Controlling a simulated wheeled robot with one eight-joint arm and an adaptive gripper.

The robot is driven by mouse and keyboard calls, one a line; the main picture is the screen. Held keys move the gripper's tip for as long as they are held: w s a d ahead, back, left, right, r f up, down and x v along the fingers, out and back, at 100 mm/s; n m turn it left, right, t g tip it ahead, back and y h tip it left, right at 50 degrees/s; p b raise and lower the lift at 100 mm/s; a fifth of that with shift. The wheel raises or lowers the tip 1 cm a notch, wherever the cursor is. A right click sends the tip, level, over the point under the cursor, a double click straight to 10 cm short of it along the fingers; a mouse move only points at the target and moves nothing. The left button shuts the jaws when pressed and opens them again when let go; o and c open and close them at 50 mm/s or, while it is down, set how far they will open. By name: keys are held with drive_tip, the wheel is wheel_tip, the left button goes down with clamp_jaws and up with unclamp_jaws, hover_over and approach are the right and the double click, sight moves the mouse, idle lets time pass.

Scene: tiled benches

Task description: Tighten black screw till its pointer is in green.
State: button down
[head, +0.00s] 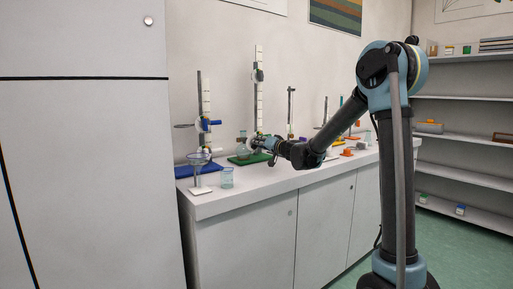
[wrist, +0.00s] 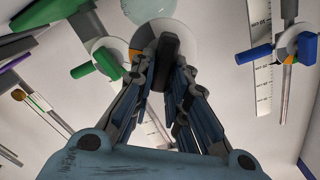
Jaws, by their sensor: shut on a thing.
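In the wrist view the black screw (wrist: 168,64) has a dark, blocky handle, seen between the two fingertips of my gripper (wrist: 165,78). The fingers are shut on it. A pale round dial (wrist: 178,30) shows behind the handle, with a little orange at its left side. My fingers and the handle cover much of the dial. I cannot make out the pointer or a green zone. In the head view my gripper (head: 271,144) is at the stand with the green base (head: 244,160); the black screw is too small and covered to tell there.
The wrist view also shows a green screw (wrist: 82,70) at left and a blue screw (wrist: 254,54) at right, close to my fingers.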

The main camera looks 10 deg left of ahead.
drive_tip(key=shift+w+m, duration=0.1)
drive_tip(key=shift+m, duration=0.3)
drive_tip(key=shift+m, duration=0.3)
drive_tip(key=c, duration=1.5)
unclamp_jaws()
drive_tip(key=shift+d, duration=0.1)
drive_tip(key=v, duration=1.2)
drive_tip(key=s+d+f+g+h, duration=0.3)
drive_tip(key=s+d+f, duration=0.5)
drive_tip(key=s+d, duration=0.4)
drive_tip(key=s+d+f+g+h, duration=0.3)
drive_tip(key=s+d+f+h, duration=0.3)
drive_tip(key=s+d+f, duration=0.3)
drive_tip(key=s+d+f+m+g+h, duration=0.1)
drive_tip(key=s+d+f+g+h, duration=0.2)
drive_tip(key=s+d+f, duration=0.6)
drive_tip(key=shift+s+d+f+h, duration=0.1)
drive_tip(key=shift+s+d+h, duration=0.2)
drive_tip(key=shift+s+d, duration=1)
drive_tip(key=shift+s+d+h, duration=0.3)
drive_tip(key=shift+s+d, duration=0.6)
drive_tip(key=shift+s, duration=0.65)
drive_tip(key=shift+s+d+f+h, duration=0.1)
drive_tip(key=shift+s+d+h, duration=0.2)
drive_tip(key=shift+s+d, duration=1)
